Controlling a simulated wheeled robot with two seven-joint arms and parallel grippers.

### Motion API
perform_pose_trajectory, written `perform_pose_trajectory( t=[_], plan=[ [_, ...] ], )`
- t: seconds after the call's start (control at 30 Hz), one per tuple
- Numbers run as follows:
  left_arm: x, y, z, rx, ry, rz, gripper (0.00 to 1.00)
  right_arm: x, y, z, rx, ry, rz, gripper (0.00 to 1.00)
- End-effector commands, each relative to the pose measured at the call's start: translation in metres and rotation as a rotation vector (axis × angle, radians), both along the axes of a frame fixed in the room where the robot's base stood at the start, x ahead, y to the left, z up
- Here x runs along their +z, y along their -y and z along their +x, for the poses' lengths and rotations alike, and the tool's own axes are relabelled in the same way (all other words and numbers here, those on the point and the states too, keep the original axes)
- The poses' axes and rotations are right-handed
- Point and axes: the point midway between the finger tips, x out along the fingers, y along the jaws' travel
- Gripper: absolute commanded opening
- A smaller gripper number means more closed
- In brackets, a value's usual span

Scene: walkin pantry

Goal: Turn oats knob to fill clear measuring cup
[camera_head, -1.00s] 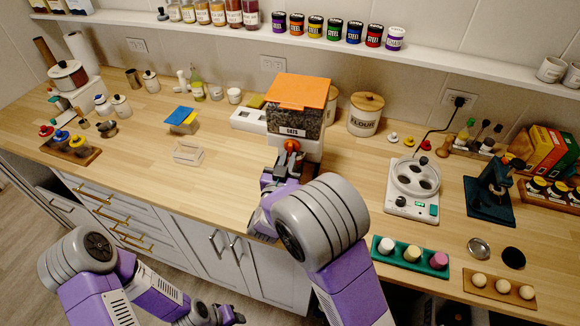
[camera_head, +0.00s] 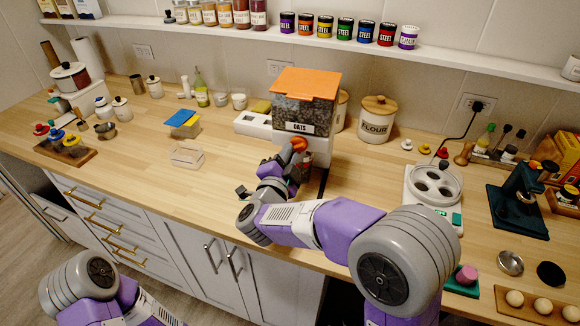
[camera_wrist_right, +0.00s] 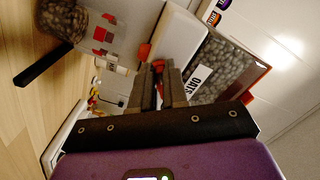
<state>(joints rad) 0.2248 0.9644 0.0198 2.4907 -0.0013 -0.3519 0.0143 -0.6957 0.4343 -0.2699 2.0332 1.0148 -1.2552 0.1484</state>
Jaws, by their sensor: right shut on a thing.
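The oats dispenser (camera_head: 302,99) has an orange lid, a clear bin of oats and an OATS label; it also shows in the right wrist view (camera_wrist_right: 222,68). Its orange knob (camera_head: 299,143) is on the front. My right gripper (camera_head: 291,157) is shut on the knob, with its fingertips (camera_wrist_right: 158,70) at the orange part in the wrist view. The clear measuring cup (camera_head: 305,168) stands below the knob, partly hidden by my gripper. In the wrist view the cup (camera_wrist_right: 62,20) has red marks and oats in its bottom. My left gripper is out of view.
A flour canister (camera_head: 376,120) stands right of the dispenser. The counter (camera_head: 130,190) at front left is clear.

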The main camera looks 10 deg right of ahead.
Motion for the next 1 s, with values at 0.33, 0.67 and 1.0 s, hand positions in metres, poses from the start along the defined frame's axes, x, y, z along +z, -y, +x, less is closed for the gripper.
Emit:
perform_pose_trajectory(
  t=[0.33, 0.67, 1.0],
  plan=[
    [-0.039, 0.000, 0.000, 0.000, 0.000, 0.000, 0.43, 0.000, -0.003, 0.001, 0.000, 0.150, 0.276, 0.00],
    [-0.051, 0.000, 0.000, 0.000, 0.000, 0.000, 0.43, 0.006, -0.004, 0.002, 0.001, 0.251, 0.458, 0.00],
    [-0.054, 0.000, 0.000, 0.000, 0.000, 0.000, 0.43, 0.009, -0.004, 0.002, 0.002, 0.291, 0.530, 0.00]
  ],
)
